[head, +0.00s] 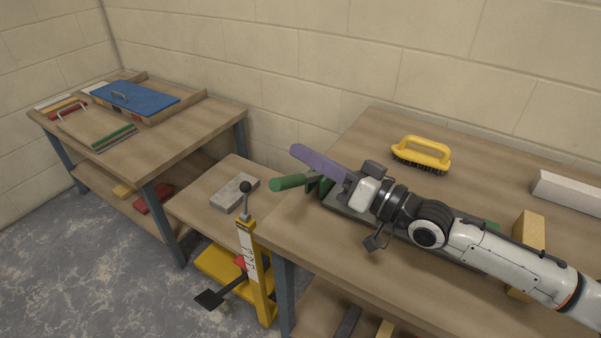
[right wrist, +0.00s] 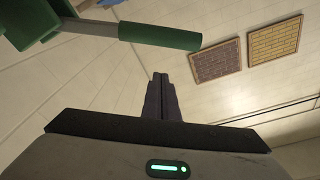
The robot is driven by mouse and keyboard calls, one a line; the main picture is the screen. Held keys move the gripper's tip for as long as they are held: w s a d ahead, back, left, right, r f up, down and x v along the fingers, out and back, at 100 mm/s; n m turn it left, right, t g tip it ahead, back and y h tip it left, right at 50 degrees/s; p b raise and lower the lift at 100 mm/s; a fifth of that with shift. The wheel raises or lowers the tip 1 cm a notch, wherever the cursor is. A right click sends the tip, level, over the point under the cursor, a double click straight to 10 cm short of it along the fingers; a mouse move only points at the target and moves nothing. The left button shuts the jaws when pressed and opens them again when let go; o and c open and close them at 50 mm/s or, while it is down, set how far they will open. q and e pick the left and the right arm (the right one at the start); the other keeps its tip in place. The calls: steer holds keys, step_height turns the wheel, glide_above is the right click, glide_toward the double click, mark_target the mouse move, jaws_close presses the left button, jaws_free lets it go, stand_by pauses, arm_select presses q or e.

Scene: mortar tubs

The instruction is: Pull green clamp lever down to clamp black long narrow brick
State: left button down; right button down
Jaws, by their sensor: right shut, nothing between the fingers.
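The green clamp lever (head: 289,183) sticks out to the left at the table's left edge, close to level. It also shows in the right wrist view (right wrist: 160,36), joined to a green clamp body (right wrist: 35,20). My right gripper (head: 296,152) has its long purple-grey fingers shut and empty. In the head view they pass just above and behind the lever; whether they touch it I cannot tell. In the right wrist view the gripper (right wrist: 160,77) points up below the lever, with a visible gap. The black brick cannot be made out; my arm covers much of the dark grey base. My left gripper is not in view.
A yellow-handled brush (head: 422,153) stands behind my arm. A yellow block (head: 528,228) and a pale bar (head: 568,192) lie to the right. A grey block (head: 235,192) sits on a lower table, near a yellow post (head: 257,275). Two brick-patterned panels (right wrist: 215,60) show in the right wrist view.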

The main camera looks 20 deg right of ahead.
mark_target(292, 184)
steer(key=shift+w+a+r, duration=0.1)
steer(key=shift+w+a, duration=0.35)
steer(key=shift+w, duration=0.1)
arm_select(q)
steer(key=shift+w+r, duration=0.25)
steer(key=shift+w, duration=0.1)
arm_select(e)
steer(key=s+f, duration=0.1)
steer(key=s+a+f, duration=0.1)
steer(key=f, duration=0.1)
steer(key=shift+f, duration=0.2)
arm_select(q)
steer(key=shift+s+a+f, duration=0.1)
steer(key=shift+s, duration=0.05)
arm_select(e)
steer(key=shift+s+a+f+n+b, duration=0.2)
steer(key=shift+a+f+n, duration=0.05)
steer(key=shift+f+n, duration=0.25)
steer(key=shift+s+a+f+n+b, duration=0.15)
steer(key=shift+s+a+f+n, duration=0.05)
steer(key=shift+f+n, duration=0.25)
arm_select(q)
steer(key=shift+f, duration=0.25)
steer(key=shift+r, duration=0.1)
arm_select(e)
steer(key=shift+r, duration=0.1)
